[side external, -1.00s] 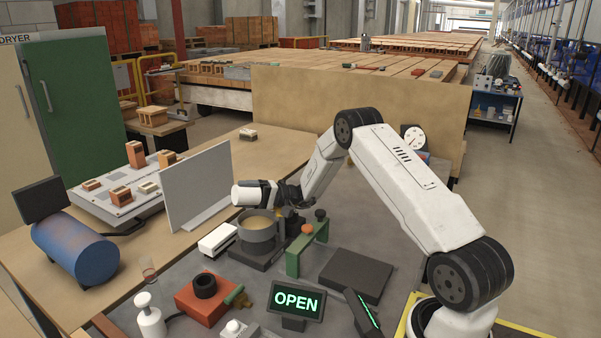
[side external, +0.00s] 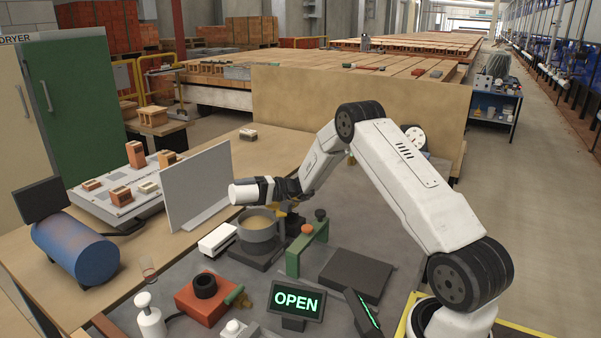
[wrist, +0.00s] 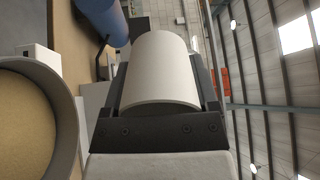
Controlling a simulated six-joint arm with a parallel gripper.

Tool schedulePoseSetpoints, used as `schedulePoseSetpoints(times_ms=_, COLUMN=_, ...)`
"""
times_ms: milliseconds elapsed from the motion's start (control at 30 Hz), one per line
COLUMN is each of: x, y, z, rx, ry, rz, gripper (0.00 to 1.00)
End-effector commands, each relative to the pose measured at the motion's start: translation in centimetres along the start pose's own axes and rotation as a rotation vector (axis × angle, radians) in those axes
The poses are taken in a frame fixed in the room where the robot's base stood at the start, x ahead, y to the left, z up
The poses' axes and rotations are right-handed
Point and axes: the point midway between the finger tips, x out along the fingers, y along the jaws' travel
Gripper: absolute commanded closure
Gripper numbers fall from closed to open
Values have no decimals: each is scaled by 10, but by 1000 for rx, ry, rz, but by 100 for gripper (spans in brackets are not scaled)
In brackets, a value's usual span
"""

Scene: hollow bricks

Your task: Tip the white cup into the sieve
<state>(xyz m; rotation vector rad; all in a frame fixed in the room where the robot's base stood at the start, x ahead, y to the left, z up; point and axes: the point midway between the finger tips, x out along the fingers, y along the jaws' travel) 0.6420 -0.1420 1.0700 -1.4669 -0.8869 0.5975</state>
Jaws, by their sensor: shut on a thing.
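The white cup (side external: 243,192) lies tilted onto its side, held above and slightly left of the sieve's middle. My gripper (side external: 262,189) is shut on it. In the wrist view the cup (wrist: 162,70) sits between the two dark fingers of my gripper (wrist: 163,85). I cannot tell whether anything is left inside the cup. The sieve (side external: 258,236) is a grey round pan on a dark base, holding tan, sand-like material. In the wrist view its rim (wrist: 68,125) and tan contents show at the left. No falling stream is visible.
A grey upright panel (side external: 195,185) stands left of the cup. A white box (side external: 217,238) sits left of the sieve, and a green bracket (side external: 305,250) to its right. A dark plate (side external: 356,275) and a lit OPEN sign (side external: 297,301) are nearer the front.

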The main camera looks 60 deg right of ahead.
Motion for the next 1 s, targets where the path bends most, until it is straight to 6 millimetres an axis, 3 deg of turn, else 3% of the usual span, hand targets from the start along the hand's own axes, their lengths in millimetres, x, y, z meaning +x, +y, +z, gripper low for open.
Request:
schedulePoseSetpoints(times_ms=300, x=12, y=-22, z=1, rx=-43, ry=-70, rz=276, gripper=89)
schedulePoseSetpoints(times_ms=600, x=10, y=-43, z=-3, rx=-77, ry=-71, rz=574, gripper=88)
schedulePoseSetpoints(times_ms=1000, x=5, y=-54, z=-7, rx=-81, ry=-55, rz=700, gripper=88)
